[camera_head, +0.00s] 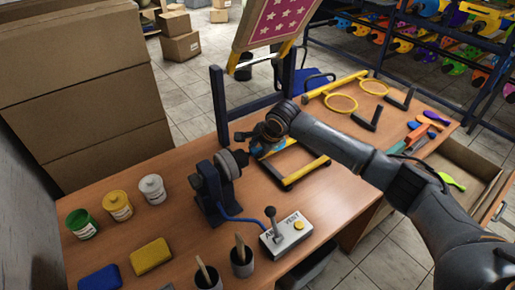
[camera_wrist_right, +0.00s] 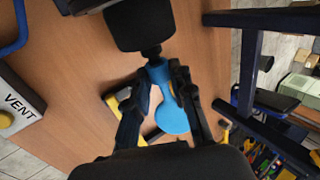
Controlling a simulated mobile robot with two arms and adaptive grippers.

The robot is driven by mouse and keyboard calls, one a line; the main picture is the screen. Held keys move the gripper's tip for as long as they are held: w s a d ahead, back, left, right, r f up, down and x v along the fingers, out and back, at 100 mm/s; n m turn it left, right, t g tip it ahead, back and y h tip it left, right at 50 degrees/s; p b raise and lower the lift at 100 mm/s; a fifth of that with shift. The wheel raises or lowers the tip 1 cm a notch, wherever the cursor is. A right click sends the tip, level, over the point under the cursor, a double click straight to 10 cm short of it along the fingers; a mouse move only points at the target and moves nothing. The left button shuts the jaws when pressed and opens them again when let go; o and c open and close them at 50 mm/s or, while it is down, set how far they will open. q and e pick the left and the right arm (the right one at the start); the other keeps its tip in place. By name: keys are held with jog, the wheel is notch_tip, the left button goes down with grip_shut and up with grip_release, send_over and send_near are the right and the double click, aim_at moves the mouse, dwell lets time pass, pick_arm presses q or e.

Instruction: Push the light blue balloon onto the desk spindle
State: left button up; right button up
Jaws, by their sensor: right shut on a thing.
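The light blue balloon (camera_wrist_right: 172,116) is between the two fingers of my right gripper (camera_wrist_right: 160,78) in the wrist view. Its round end points back toward the wrist and its neck points at the spindle. The desk spindle (camera_wrist_right: 151,50) is a thin dark tip below a black cylinder. The balloon's mouth meets the tip; I cannot tell whether it is around it. In the head view my right gripper (camera_head: 246,144) is beside the dark spindle unit (camera_head: 217,180), and little of the balloon shows. My left gripper is not in view.
A control box (camera_head: 286,236) with a lever and yellow button stands in front of the spindle unit. Paint cans (camera_head: 116,206) stand at the left, cups (camera_head: 242,262) in front. A yellow-barred frame (camera_head: 305,172) lies just right of the gripper. Several loose balloons (camera_head: 418,134) lie at the right.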

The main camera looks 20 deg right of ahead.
jog(key=shift+s+a+p, duration=0.2)
jog(key=shift+a+p, duration=0.25)
jog(key=shift+a, duration=0.05)
dwell(0.3)
jog(key=o, duration=0.8)
jog(key=p+v, duration=0.4)
jog(key=p, duration=0.1)
jog(key=shift+s+r, duration=0.1)
jog(key=shift+r, duration=0.3)
jog(key=shift+p+v, duration=0.75)
jog(key=shift+v, duration=1.35)
